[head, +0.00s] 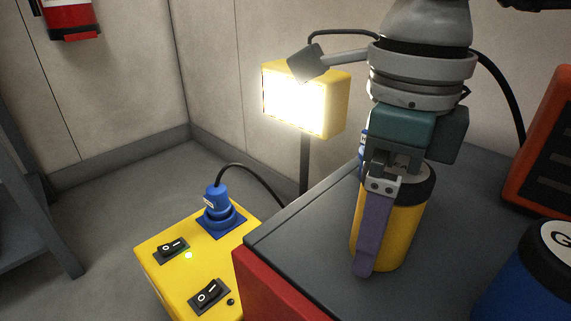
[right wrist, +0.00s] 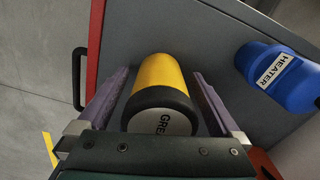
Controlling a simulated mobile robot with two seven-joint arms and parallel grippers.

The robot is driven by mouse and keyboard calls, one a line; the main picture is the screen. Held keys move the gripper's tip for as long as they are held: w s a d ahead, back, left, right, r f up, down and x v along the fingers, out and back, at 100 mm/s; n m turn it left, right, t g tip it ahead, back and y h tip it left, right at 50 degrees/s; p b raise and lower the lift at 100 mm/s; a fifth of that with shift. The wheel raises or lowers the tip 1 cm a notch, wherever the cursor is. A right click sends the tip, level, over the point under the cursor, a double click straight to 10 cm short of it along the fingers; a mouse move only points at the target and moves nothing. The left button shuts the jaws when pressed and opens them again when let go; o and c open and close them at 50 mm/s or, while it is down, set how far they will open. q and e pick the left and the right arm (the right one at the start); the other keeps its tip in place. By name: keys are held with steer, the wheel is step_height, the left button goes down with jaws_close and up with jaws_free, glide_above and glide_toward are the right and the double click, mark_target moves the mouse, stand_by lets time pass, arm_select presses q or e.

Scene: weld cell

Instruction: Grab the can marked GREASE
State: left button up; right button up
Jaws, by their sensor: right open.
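A yellow can (head: 402,228) with a black rim and a white top stands on the grey cabinet top in the head view. In the right wrist view the same can (right wrist: 160,82) shows "GRE" on its white top; the rest of the word is hidden by my gripper's body. My right gripper (head: 378,245) comes down over the can, with one purple finger in front of it. In the right wrist view my right gripper (right wrist: 160,78) is open, its fingers on either side of the can with visible gaps. My left gripper is not in view.
A blue can (head: 510,285) with a "G" on its white lid stands at the right, partly cut off. A blue item marked HEATER (right wrist: 282,78) is near the can. A lit yellow lamp (head: 305,98) stands behind the red-and-grey cabinet (head: 300,240). A yellow switch box (head: 172,268) is left.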

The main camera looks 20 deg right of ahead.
steer(key=shift+w+d, duration=0.1)
steer(key=shift+d, duration=0.1)
steer(key=shift+s, duration=0.4)
steer(key=shift+c, duration=1.3)
steer(key=shift+w, duration=0.15)
steer(key=c, duration=0.4)
jaws_close()
